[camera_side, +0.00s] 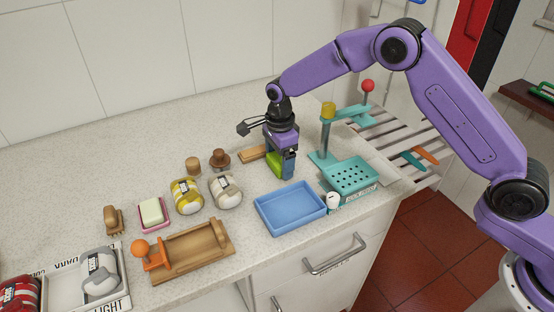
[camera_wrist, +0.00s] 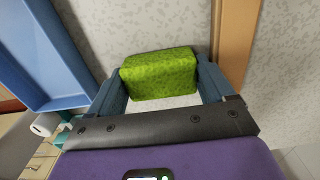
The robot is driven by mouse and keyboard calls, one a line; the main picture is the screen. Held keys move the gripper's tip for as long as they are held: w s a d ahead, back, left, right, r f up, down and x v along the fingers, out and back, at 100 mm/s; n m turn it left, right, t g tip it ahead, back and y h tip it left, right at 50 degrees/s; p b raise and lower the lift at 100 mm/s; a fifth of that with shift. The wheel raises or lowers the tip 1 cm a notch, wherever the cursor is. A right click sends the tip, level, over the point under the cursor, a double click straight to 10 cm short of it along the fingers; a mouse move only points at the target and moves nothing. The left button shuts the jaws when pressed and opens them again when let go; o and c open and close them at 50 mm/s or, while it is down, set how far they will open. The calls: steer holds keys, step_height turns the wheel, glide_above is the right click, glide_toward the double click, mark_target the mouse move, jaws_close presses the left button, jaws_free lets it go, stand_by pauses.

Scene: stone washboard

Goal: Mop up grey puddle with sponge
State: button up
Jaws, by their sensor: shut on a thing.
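My gripper (camera_side: 283,168) is low over the speckled stone counter, behind the blue tray. It is shut on a green sponge (camera_side: 273,162). In the wrist view the green sponge (camera_wrist: 160,74) sits between the two blue-grey fingers of my gripper (camera_wrist: 160,88). I cannot tell whether the sponge touches the counter. No grey puddle can be made out in either view; the grey-speckled counter makes it hard to tell, and my gripper hides part of the surface.
A blue tray (camera_side: 291,222) lies in front of my gripper, with a teal perforated tray (camera_side: 352,175) and teal stand (camera_side: 325,140) to the right. A wooden strip (camera_side: 252,153) lies close behind. Yellow (camera_side: 186,196) and beige (camera_side: 226,192) bundles stand left. The back left counter is clear.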

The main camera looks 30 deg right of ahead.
steer(key=d, duration=0.2)
steer(key=shift+d, duration=0.3)
step_height(320, 180, up, 8)
stand_by(0.5)
stand_by(0.4)
